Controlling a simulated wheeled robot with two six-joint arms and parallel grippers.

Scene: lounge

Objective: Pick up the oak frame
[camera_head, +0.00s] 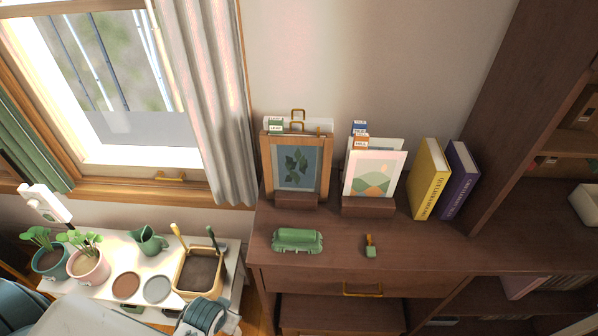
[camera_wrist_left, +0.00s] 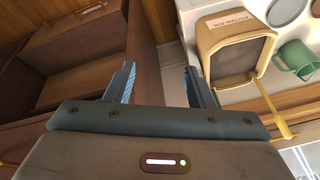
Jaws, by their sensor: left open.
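The oak frame (camera_head: 297,168) stands upright on the dark wooden desk in the head view. It holds a blue-grey picture of green leaves, and its lower edge sits behind a brown wooden block (camera_head: 297,201). White items with tags and brass loops show behind its top. My left gripper (camera_wrist_left: 160,76) is open in the left wrist view, with nothing between its fingers. It hangs near the gap between the desk and the white plant table, low and left of the frame. My left arm shows at the lower left of the head view. My right gripper is not in view.
A second, pale-framed picture (camera_head: 374,174) stands right of the oak frame, then yellow (camera_head: 430,180) and purple (camera_head: 460,180) books. A green case (camera_head: 297,241) lies in front. The soil box (camera_head: 199,272) and green pitcher (camera_head: 149,240) stand on the white table.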

